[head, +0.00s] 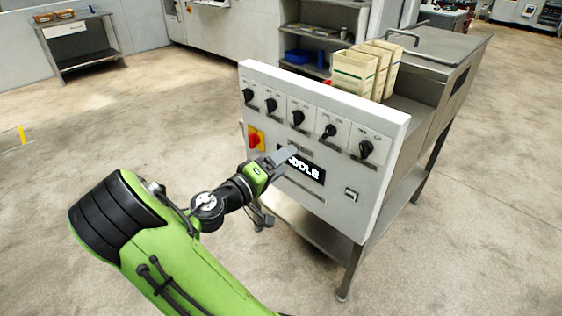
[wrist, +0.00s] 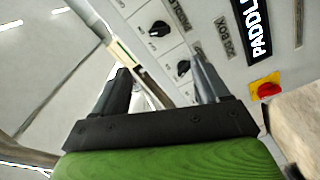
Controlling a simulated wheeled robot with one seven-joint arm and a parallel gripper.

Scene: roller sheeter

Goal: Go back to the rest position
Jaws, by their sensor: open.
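My green arm reaches from the bottom left in the head view. My gripper (head: 284,156) is in front of the white control panel (head: 328,212), near the black PADDLE label (head: 303,165). In the wrist view the two dark fingers of my gripper (wrist: 165,78) stand apart with nothing held between them. The panel is behind the fingers there. From the frames I cannot tell whether a finger touches the panel.
The panel has a row of several black knobs (head: 298,118), a red knob on a yellow plate (head: 254,139) and a small switch (head: 351,195). Cream bins (head: 356,72) stand behind it. A metal lower shelf (head: 310,228) sits below. The floor at left is open.

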